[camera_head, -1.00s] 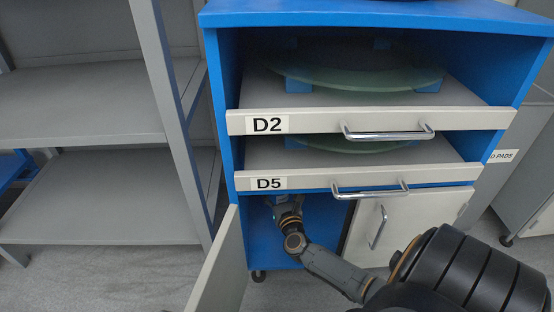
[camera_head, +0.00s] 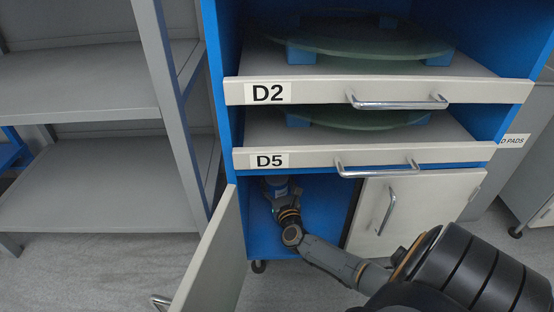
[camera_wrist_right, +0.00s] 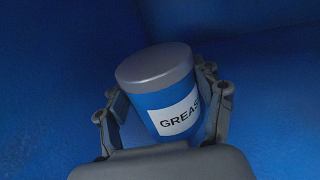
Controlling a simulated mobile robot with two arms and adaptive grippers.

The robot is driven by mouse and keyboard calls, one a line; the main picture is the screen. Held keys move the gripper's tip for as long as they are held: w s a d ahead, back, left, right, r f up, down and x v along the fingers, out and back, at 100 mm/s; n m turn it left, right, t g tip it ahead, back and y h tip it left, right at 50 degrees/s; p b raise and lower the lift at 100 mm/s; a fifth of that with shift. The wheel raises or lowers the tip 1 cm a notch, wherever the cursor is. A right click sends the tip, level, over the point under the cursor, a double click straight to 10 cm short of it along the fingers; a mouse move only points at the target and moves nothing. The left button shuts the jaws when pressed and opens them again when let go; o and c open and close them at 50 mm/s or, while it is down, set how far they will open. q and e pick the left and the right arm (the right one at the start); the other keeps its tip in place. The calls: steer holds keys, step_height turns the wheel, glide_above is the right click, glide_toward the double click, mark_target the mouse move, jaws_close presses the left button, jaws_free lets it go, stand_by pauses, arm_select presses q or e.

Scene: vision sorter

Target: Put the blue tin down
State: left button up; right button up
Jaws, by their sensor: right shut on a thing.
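The blue tin (camera_wrist_right: 158,98) has a grey lid and a white label whose visible letters read "GREAS". In the right wrist view it sits between the two fingers of my right gripper (camera_wrist_right: 165,108), which is shut on it. In the head view my right gripper (camera_head: 280,194) reaches into the open lower compartment (camera_head: 322,205) of the blue cabinet, below the D5 drawer. Only a small part of the tin (camera_head: 276,181) shows there. I cannot tell whether the tin touches the compartment floor. My left gripper is not in view.
The left door (camera_head: 212,258) stands open and the right door (camera_head: 415,212) is closed. Drawers D2 (camera_head: 200,92) and D5 (camera_head: 310,156) jut out above my arm. Grey shelving (camera_head: 90,185) stands to the left, with its visible shelves mostly empty.

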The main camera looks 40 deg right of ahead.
steer(key=o, duration=1.6)
steer(key=shift+o, duration=0.2)
steer(key=shift+r+p, duration=0.2)
steer(key=shift+p, duration=0.2)
steer(key=p+v, duration=0.4)
steer(key=v, duration=0.7)
steer(key=shift+s+a, duration=0.25)
steer(key=shift+s, duration=0.25)
steer(key=shift+f, duration=0.1)
